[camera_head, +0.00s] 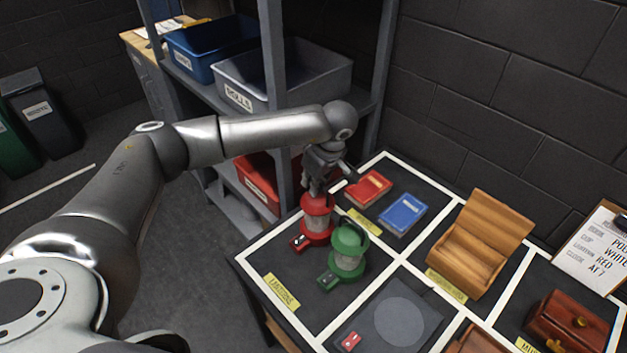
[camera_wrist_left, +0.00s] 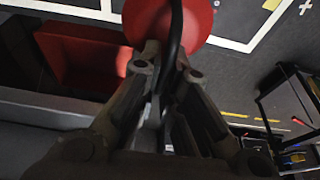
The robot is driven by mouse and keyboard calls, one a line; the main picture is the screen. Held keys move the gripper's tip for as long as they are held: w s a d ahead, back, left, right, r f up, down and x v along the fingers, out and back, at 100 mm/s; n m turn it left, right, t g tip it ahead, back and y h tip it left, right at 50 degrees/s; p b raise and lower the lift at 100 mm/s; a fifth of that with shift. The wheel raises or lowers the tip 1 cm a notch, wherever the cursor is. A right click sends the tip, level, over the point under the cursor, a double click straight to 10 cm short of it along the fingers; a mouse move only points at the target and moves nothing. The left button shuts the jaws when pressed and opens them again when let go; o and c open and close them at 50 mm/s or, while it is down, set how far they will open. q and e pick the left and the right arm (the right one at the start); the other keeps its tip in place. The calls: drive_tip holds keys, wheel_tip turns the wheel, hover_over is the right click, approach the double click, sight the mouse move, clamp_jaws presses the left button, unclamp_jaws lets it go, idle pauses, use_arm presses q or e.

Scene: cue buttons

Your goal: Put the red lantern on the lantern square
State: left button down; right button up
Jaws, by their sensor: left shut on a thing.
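The red lantern (camera_head: 317,222) is at the back left of the table, at the square with the yellow lanterns label (camera_head: 281,291). It looks upright; whether its base touches the table is hard to tell. My left gripper (camera_head: 316,190) is above it, shut on its handle. In the left wrist view the lantern's red top (camera_wrist_left: 200,22) and dark handle (camera_wrist_left: 175,45) show between the fingers. A green lantern (camera_head: 347,252) stands close beside it, to the right and nearer. My right gripper is not in view.
A red book (camera_head: 369,188) and a blue book (camera_head: 403,214) lie behind. An open wooden box (camera_head: 465,262) and a brown chest (camera_head: 567,322) stand right. A panel with a grey disc (camera_head: 400,322) and red button (camera_head: 350,341) is in front. Shelves with bins (camera_head: 290,75) stand behind left.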

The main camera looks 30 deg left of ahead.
use_arm(q)
drive_tip(key=c, duration=2)
unclamp_jaws()
drive_tip(key=shift+f, duration=0.1)
drive_tip(key=shift+c, duration=0.2)
drive_tip(key=o, duration=0.4)
drive_tip(key=shift+d+r, duration=0.1)
drive_tip(key=shift+r, duration=0.25)
drive_tip(key=b+v, duration=0.4)
drive_tip(key=v, duration=0.6)
drive_tip(key=shift+d+r, duration=0.1)
drive_tip(key=shift+r, duration=0.2)
drive_tip(key=shift+s+d+r, duration=0.1)
drive_tip(key=shift+s+r, duration=0.05)
drive_tip(key=shift+r, duration=0.35)
